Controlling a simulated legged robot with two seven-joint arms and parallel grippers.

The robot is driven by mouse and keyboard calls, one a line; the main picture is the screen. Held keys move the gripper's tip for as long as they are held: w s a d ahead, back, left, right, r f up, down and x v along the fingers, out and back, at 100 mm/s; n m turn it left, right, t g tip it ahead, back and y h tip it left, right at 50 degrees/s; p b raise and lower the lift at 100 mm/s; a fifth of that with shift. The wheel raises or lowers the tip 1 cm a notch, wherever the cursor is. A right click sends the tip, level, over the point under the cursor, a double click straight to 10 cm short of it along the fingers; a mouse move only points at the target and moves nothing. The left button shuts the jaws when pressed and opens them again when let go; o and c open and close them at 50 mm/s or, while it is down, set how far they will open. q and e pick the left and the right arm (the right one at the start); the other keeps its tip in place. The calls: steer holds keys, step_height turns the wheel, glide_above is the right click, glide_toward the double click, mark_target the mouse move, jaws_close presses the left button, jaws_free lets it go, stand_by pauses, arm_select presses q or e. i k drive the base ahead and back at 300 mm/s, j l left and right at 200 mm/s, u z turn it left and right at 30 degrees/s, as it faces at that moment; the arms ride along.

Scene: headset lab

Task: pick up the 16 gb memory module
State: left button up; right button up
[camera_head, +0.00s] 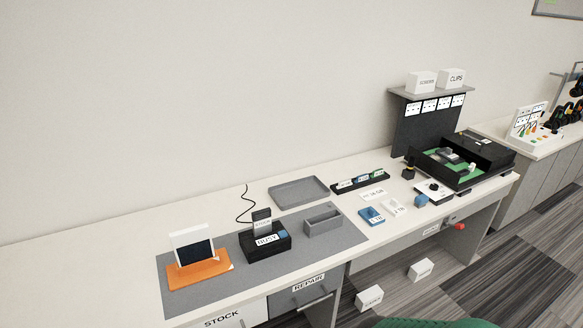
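A long black holder (341,190) lies on the white bench, right of the grey tray. Several small labelled pieces stand in it in a row, with white, blue and green labels; they may be memory modules. Their print is too small to read, so I cannot tell which is the 16 GB one. A white label card (373,194) lies in front of the holder; its text is not clear. Neither of my grippers is in view.
A blue piece (371,216) and a white piece (394,207) lie in front of the card. An open black computer case (460,160) stands at right. The bench's far left is clear.

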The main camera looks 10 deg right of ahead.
mark_target(379, 172)
steer(key=i+l+u, duration=0.2)
steer(key=l+u, duration=0.3)
steer(key=l, duration=0.15)
steer(key=l+u, duration=1)
steer(key=l, duration=0.3)
steer(key=k+l+u, duration=0.2)
steer(key=l+u, duration=0.3)
steer(key=l, duration=0.15)
steer(key=k+l, duration=0.15)
steer(key=l, duration=0.25)
steer(key=k+l, duration=0.15)
steer(key=l, duration=0.25)
steer(key=k+l, duration=0.15)
steer(key=l, duration=0.25)
steer(key=k+l+u, duration=0.1)
steer(key=l, duration=0.3)
steer(key=k+l, duration=0.2)
steer(key=l, duration=0.15)
steer(key=k+l, duration=0.15)
steer(key=l, duration=0.25)
steer(key=k+l, duration=0.2)
steer(key=l, duration=0.2)
steer(key=i+u, duration=0.05)
